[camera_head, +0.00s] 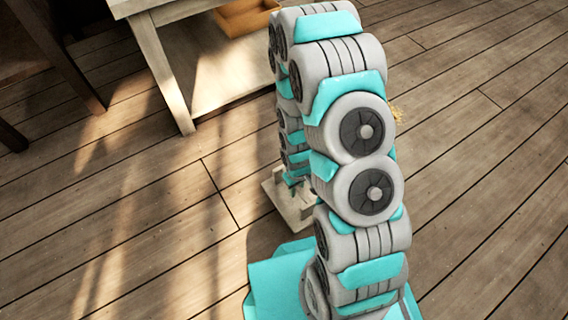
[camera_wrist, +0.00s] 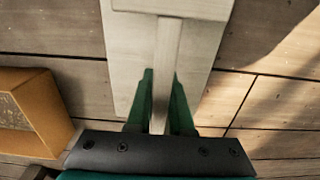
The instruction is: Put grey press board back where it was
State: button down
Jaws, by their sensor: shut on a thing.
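The grey press board (camera_wrist: 128,60) is a pale flat board with a raised bar or handle (camera_wrist: 166,62) along its middle. My gripper (camera_wrist: 163,88) has its two green fingers shut on either side of this bar. In the head view the board (camera_head: 276,198) shows low over the wooden floor, below my gripper (camera_head: 297,184) and partly hidden by my arm. I cannot tell whether it touches the floor. The board's far end runs out of the wrist view.
A pale wooden bench (camera_head: 153,50) with a low shelf (camera_head: 225,75) stands at the upper left. An orange-brown box (camera_head: 245,18) is on it; a similar box (camera_wrist: 40,100) shows at left in the wrist view. Dark legs (camera_head: 65,60) stand farther left.

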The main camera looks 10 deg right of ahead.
jog(key=w, duration=0.5)
jog(key=w+f, duration=0.1)
jog(key=w, duration=0.4)
jog(key=w+b, duration=0.1)
jog(key=w, duration=0.4)
jog(key=shift+w+f, duration=0.2)
jog(key=shift+f+b, duration=0.3)
jog(key=shift+f, duration=1.45)
jog(key=c, duration=0.8)
grip_release()
jog(key=shift+r, duration=0.1)
jog(key=s+r, duration=0.3)
jog(key=r, duration=0.7)
jog(key=s+r+m+p, duration=0.1)
jog(key=s+r, duration=0.2)
jog(key=r, duration=0.6)
jog(key=s+r, duration=0.4)
jog(key=r, duration=0.6)
jog(key=s+r+m+g, duration=0.1)
jog(key=s+r, duration=0.6)
jog(key=s, duration=0.5)
jog(key=s+r+m, duration=0.1)
jog(key=s+r, duration=0.6)
jog(key=s, duration=0.6)
jog(key=shift+m+g, duration=0.3)
jog(key=shift+g, duration=0.1)
